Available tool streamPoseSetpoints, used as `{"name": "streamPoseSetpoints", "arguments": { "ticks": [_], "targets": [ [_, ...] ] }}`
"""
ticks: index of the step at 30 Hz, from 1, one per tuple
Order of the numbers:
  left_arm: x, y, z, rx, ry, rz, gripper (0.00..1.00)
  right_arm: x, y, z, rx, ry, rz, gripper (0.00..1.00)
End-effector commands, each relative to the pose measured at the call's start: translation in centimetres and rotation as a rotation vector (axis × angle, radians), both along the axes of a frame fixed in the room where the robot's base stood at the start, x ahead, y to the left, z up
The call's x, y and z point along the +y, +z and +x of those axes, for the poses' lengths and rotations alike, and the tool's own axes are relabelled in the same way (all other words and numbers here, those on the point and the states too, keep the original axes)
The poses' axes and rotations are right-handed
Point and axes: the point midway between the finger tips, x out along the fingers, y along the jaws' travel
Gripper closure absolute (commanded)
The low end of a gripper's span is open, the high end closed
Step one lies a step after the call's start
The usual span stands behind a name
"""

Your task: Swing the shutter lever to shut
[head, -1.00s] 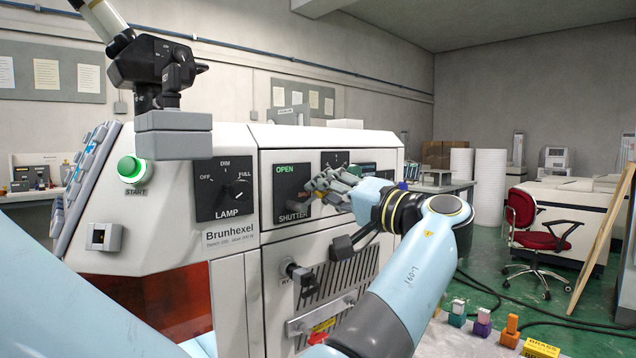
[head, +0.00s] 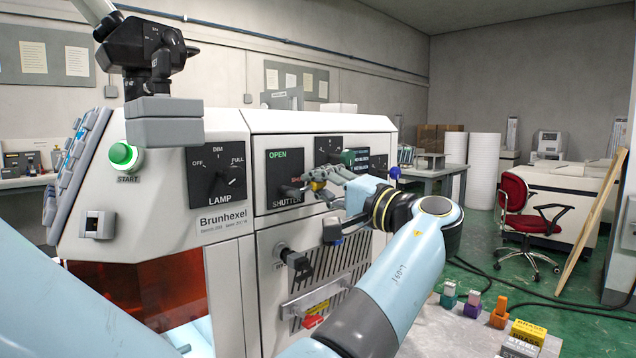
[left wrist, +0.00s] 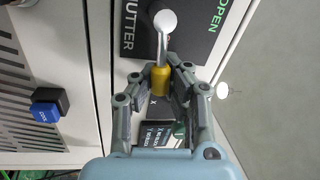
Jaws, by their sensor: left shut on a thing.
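The shutter panel (head: 276,170) is a black plate on the machine front, with OPEN in green at the top and a red label partly hidden by my gripper. The lever is a silver rod with a yellow grip (left wrist: 160,80). In the left wrist view its rod (left wrist: 161,45) runs from a round pale end down to the grip. In the head view the lever points right, past the panel's edge. My left gripper (head: 318,184) is shut around the yellow grip; its fingers also show in the left wrist view (left wrist: 160,78). My right gripper is out of view.
The lamp panel (head: 218,172) and the lit green start button (head: 122,154) are left of the shutter. A black knob (head: 296,262) protrudes below it. Another dial panel (head: 328,148) sits close behind my gripper. Coloured blocks (head: 473,306) stand on a surface at lower right.

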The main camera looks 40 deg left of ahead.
Motion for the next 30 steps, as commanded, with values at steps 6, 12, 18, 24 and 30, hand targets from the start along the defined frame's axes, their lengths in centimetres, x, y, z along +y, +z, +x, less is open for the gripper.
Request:
{"name": "streamPoseSetpoints", "arguments": {
  "ticks": [6, 12, 18, 24, 30],
  "targets": [
    [-0.1, -0.5, 0.0, 0.007, -0.002, -0.007, 0.8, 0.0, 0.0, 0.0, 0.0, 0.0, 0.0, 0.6],
    [-0.1, -0.3, 0.0, 0.004, -0.001, -0.005, 0.6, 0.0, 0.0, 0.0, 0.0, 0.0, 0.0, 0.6],
    [0.0, -0.1, 0.0, 0.002, 0.0, -0.003, 0.6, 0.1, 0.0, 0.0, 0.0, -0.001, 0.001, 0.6],
    [0.0, 2.0, 0.0, -0.004, -0.001, -0.003, 0.6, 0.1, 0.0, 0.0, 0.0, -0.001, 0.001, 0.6],
    [-0.1, 6.2, 0.0, -0.004, -0.001, -0.004, 0.6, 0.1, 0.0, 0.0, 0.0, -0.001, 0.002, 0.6]
  ]
}}
